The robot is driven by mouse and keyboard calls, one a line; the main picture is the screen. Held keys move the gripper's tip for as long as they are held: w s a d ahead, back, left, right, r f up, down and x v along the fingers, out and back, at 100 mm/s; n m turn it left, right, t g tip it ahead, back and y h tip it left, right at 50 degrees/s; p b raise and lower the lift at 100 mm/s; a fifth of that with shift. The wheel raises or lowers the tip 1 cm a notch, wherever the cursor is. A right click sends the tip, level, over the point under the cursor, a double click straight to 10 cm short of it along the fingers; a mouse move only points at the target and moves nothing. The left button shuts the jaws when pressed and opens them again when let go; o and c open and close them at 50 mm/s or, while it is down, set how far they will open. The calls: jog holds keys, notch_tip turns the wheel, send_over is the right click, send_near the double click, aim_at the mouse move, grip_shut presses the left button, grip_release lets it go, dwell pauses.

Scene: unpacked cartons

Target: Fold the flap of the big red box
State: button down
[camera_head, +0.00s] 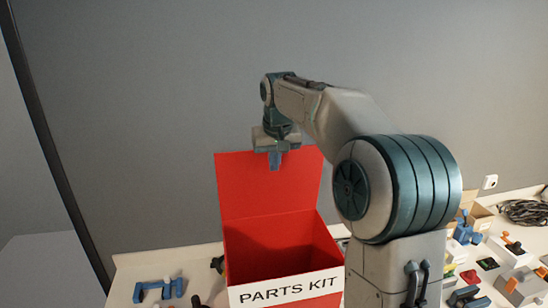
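The big red box (233,256) stands on the white table, with a white "PARTS KIT" label on its front. Its top is open and its inside looks empty as far as I can see. The red flap (245,188) stands upright at the back edge of the box. My gripper (275,163) hangs pointing down at the top edge of the flap, its fingers overlapping the flap's upper part in the picture. I cannot tell whether the fingers touch the flap, or whether they are open or shut.
Blue clamp-like parts (158,290) lie on the table left of the box. Several small parts and bins (510,250) and a coil of black cable (526,212) lie at the right. A grey wall is behind.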

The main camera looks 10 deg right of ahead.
notch_tip(320, 180, down, 4)
jog(key=b, duration=0.2)
jog(key=shift+b, duration=0.35)
jog(key=w+r+p, duration=0.2)
jog(key=w+p, duration=0.5)
jog(key=v, duration=0.8)
jog(key=shift+r+p, duration=0.35)
jog(key=shift+p, duration=0.05)
